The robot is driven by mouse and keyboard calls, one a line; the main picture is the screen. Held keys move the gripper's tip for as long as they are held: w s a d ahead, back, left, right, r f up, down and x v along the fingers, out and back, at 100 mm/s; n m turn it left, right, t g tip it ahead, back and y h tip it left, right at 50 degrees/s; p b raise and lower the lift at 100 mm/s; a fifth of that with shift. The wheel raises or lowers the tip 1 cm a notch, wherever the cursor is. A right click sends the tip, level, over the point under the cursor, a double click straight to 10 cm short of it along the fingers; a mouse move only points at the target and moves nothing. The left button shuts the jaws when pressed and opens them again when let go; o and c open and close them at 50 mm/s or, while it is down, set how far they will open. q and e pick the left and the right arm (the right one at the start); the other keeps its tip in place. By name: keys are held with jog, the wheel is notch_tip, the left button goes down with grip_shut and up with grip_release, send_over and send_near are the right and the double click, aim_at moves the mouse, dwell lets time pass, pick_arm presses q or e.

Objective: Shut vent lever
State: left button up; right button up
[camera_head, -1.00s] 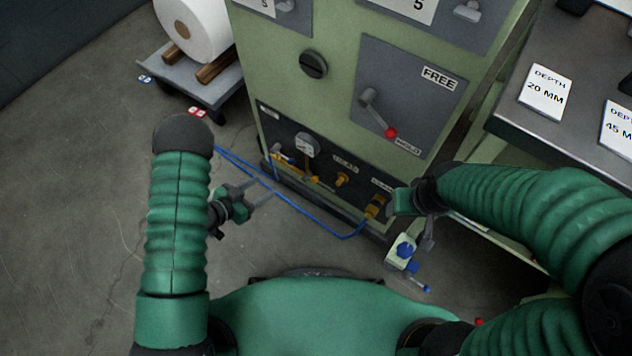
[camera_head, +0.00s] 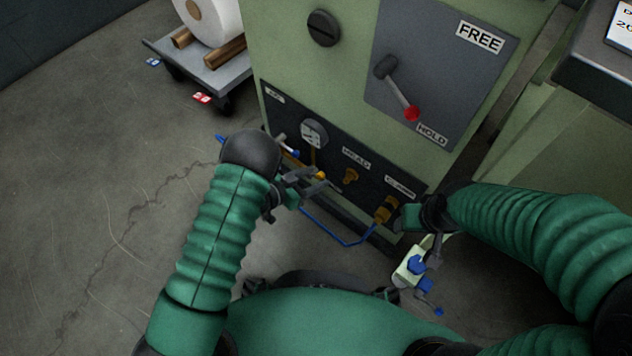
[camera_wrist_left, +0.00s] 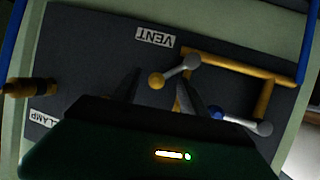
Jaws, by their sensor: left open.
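The vent lever shows in the left wrist view under the VENT label (camera_wrist_left: 155,37), as a short grey arm with a grey pivot and yellow knob (camera_wrist_left: 156,81). My left gripper (camera_head: 330,183) is open at the lower panel in the head view. In the wrist view its fingers (camera_wrist_left: 158,87) stand either side of the yellow knob; contact cannot be told. In the head view the gripper and wrist partly cover this area. My right gripper (camera_head: 433,252) is beside a pale block with blue knobs (camera_head: 410,267); its grip is unclear.
A second lever with a blue knob (camera_wrist_left: 216,113) sits beside yellow pipes (camera_wrist_left: 240,68). The panel carries a gauge (camera_head: 314,133), yellow fittings (camera_head: 385,211) and a blue hose (camera_head: 325,231). Above is a red-tipped FREE/HOLD lever (camera_head: 411,114). A roll cart (camera_head: 215,80) stands left.

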pick_arm(q)
jog(key=shift+w+d+f, duration=0.1)
jog(key=shift+w+d, duration=0.2)
jog(key=shift+d, duration=0.05)
